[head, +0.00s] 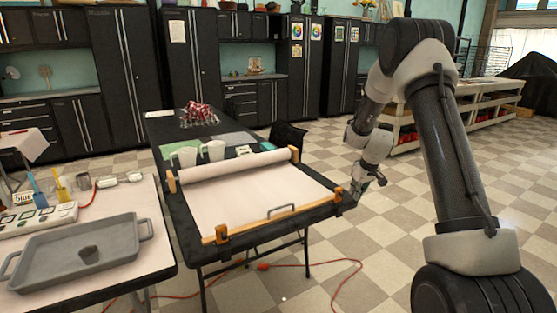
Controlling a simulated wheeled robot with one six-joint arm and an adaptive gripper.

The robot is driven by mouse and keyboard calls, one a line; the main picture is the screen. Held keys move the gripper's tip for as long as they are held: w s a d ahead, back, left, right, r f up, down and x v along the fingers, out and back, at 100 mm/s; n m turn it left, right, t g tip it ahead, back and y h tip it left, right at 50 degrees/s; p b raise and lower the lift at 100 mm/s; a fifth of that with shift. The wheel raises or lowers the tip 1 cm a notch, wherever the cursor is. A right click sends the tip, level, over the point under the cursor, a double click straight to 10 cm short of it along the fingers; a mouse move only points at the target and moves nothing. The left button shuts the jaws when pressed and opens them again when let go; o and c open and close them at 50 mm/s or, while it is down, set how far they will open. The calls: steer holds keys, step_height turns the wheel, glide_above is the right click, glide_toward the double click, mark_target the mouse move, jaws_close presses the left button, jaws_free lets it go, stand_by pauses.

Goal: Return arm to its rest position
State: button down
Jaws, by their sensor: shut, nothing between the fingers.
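My arm (445,140) rises at the right of the head view and bends down toward the middle. My gripper (376,180) hangs at its end, just right of the black table's right corner, over the checkered floor. It is small in the view, and its fingers look closed with nothing held. Whether it touches the table edge is hard to tell, but a small gap seems to show.
A left table holds a grey tray (70,259). An orange cord (345,283) lies on the floor.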

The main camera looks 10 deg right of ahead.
steer(key=s+a+f+m+g, duration=0.2)
steer(key=s+g, duration=0.1)
steer(key=s, duration=0.5)
steer(key=s+a+r+t, duration=0.1)
steer(key=s+a+r, duration=0.1)
steer(key=s+r, duration=1.2)
steer(key=s+a+r+t, duration=0.2)
steer(key=s+a+r, duration=0.1)
steer(key=s+r, duration=1.1)
steer(key=shift+s+a+r+m+t+h, duration=0.15)
steer(key=shift+s+r+m+t+h, duration=0.15)
steer(key=shift+s, duration=2.45)
